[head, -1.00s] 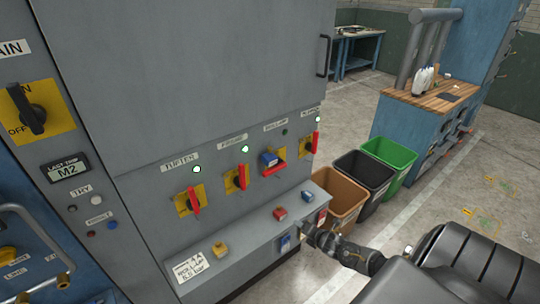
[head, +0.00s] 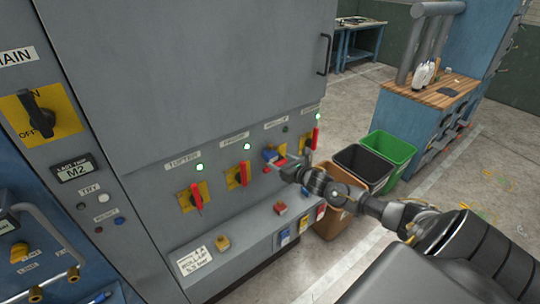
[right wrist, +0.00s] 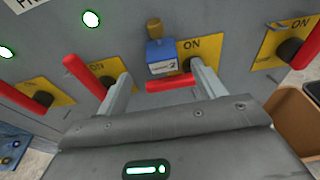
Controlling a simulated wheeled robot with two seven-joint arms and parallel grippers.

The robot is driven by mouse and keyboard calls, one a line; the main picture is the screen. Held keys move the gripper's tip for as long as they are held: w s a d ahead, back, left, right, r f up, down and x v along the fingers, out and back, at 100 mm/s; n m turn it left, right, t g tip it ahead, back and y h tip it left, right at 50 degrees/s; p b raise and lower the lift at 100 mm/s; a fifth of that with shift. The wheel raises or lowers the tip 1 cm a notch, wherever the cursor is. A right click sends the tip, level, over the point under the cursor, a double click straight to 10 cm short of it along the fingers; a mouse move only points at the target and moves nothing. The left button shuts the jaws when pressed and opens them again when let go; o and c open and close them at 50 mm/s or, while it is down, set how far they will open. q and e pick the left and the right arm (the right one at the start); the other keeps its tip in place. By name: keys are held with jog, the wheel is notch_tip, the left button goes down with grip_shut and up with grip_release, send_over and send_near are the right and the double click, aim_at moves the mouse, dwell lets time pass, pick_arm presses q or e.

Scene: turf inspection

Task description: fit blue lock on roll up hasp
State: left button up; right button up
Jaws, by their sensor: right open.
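The blue lock (head: 270,154) sits at the third switch from the left, above its red handle, which lies crosswise. In the right wrist view the blue lock (right wrist: 162,57) shows a pale label and a brass-coloured piece above it. It overlaps the yellow "ON" plate (right wrist: 221,52); whether it is through the hasp I cannot tell. My right gripper (head: 284,169) is in front of this switch. My left gripper is out of view.
Brown, black (head: 364,165) and green (head: 390,148) bins stand right of the cabinet, close to my right arm.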

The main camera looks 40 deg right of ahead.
aim_at(274, 157)
jog(key=shift+w, duration=0.2)
jog(key=shift+w+d+r+p, duration=0.1)
jog(key=shift+w+p, duration=0.25)
jog(key=shift+p, duration=0.05)
jog(key=w, duration=0.1)
jog(key=w+p, duration=0.1)
jog(key=w, duration=0.1)
jog(key=shift+w+d+f, duration=0.1)
jog(key=shift+f, duration=0.3)
jog(key=shift+w+f+p, duration=0.2)
jog(key=shift+w+p, duration=0.1)
jog(key=shift+w, duration=0.3)
jog(key=c, duration=1.4)
grip_shut()
